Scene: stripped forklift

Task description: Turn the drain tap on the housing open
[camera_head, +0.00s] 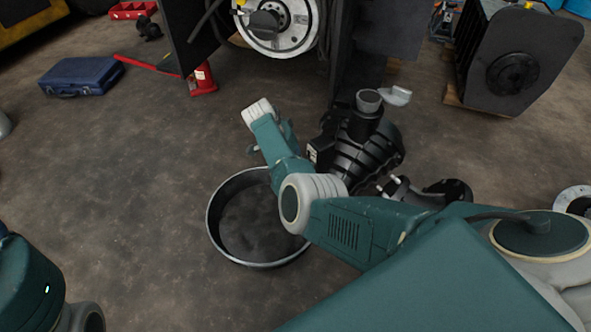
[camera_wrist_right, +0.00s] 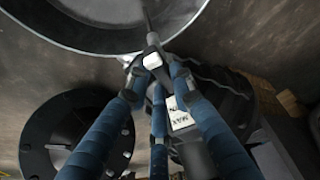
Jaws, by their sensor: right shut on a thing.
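The black ribbed housing (camera_head: 372,150) stands on the floor at centre right in the head view. In the right wrist view, part of the dark housing (camera_wrist_right: 232,98) shows at right, with a white MAX/MIN label (camera_wrist_right: 178,112). The small drain tap (camera_wrist_right: 152,61), with a pale handle end, sits between the blue fingertips of my right gripper (camera_wrist_right: 150,78), which is shut on it. How far the tap is turned cannot be told. My left gripper is not in view.
A round metal drain pan (camera_head: 250,221) lies left of the housing, partly behind my right arm. A blue case (camera_head: 82,76) and a red jack (camera_head: 203,82) are farther back left. A dark block (camera_head: 510,70) stands back right.

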